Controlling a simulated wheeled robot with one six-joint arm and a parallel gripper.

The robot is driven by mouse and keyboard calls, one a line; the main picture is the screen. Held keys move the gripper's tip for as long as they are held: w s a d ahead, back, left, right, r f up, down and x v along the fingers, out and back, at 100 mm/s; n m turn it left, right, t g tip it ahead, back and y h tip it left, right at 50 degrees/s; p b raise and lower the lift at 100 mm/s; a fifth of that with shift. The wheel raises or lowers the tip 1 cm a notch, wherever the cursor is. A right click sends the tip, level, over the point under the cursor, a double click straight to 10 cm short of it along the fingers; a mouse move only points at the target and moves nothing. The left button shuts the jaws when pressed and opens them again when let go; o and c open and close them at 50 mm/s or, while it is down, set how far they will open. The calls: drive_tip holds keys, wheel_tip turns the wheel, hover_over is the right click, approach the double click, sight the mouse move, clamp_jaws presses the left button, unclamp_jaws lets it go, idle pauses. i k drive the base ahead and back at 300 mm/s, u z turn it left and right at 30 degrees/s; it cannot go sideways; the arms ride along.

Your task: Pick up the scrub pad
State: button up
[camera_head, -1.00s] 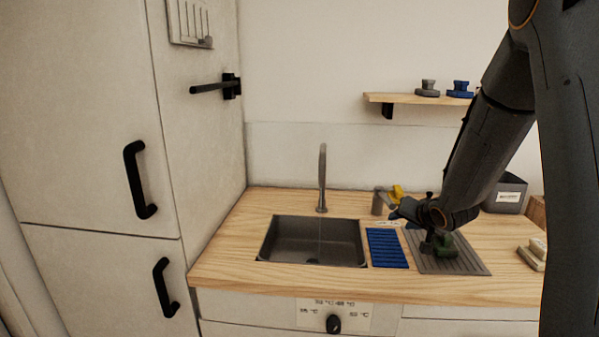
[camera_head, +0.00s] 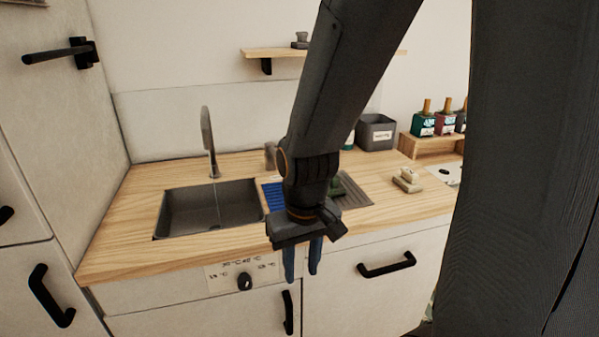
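No object is clearly marked as the scrub pad. A small beige and grey-olive stacked block (camera_head: 407,181) lies on the counter right of the drying mat and could be it. A dark green object (camera_head: 337,187) on the grey ridged mat (camera_head: 356,195) is mostly hidden behind my arm, so I cannot tell what it is. My gripper (camera_head: 302,262) points down in front of the counter's front edge. Its two blue-grey fingers are apart with nothing visible between them. It is left of the stacked block and touches nothing that I can see.
The sink (camera_head: 209,208) with its tall faucet (camera_head: 209,143) is at left, beside a blue ridged mat (camera_head: 273,197). A grey labelled bin (camera_head: 377,133) and a wooden riser (camera_head: 430,146) with bottles stand at the back right. The wooden counter (camera_head: 406,208) is bare near its front right edge.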

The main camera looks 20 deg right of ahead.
sight(336, 188)
drive_tip(key=u, duration=2.8)
drive_tip(key=k, duration=2.3)
drive_tip(key=z, duration=1.8)
drive_tip(key=i, duration=0.55)
drive_tip(key=z, duration=0.05)
